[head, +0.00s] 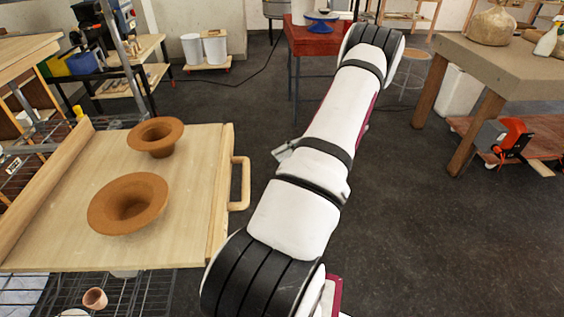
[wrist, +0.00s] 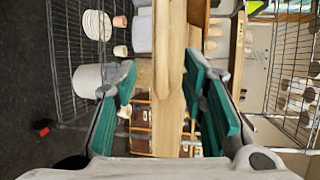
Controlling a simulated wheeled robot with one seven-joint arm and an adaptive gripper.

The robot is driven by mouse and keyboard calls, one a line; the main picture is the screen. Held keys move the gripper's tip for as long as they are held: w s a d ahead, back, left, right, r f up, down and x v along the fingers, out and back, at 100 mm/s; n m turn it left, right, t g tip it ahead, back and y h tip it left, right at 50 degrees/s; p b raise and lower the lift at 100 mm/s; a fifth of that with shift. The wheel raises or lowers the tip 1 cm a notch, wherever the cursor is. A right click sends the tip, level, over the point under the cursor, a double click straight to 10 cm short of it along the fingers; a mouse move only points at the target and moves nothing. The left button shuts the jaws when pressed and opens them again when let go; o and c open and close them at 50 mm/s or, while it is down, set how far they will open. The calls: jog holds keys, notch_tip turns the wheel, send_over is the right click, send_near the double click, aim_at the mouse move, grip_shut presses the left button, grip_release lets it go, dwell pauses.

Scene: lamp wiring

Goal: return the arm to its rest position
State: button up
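My arm stretches across the middle of the head view, from the lower centre up to the upper right, white with black bands. My gripper is mostly hidden behind the arm there; only a small grey part shows beside it. In the wrist view my gripper (wrist: 160,88) is open, with its green-padded fingers spread apart. A pale wooden edge (wrist: 170,50) runs upright through the view between the fingers. I see no object clearly gripped, and whether a pad touches the wood cannot be told.
A wooden board (head: 90,190) with a handle (head: 241,183) stands left of my arm, bearing two brown flared pots (head: 128,203) (head: 155,137). A red table (head: 312,40) is behind, a workbench (head: 500,70) at right. Dark floor is open at lower right.

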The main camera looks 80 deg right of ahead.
dwell(0.4)
jog(key=w+a+r+n+g+h+p, duration=0.1)
jog(key=w+a+r+n+g+h, duration=0.35)
jog(key=w+a+r+g, duration=1)
jog(key=s+a+r+n+t+h, duration=0.1)
jog(key=a+r+n+t+h, duration=0.1)
jog(key=a, duration=0.6)
jog(key=s+a+r+n+t+h+p, duration=0.1)
jog(key=s+a+r+n+t+h, duration=0.1)
jog(key=a+r, duration=0.3)
jog(key=s+a+r+n+t+h, duration=0.1)
jog(key=a+r+n+t+h, duration=0.1)
jog(key=a, duration=1.1)
notch_tip(320, 180, up, 2)
jog(key=shift+s+a+r+t+p, duration=0.2)
jog(key=shift+r+t+p, duration=0.1)
jog(key=shift+t, duration=0.25)
jog(key=shift+d, duration=0.1)
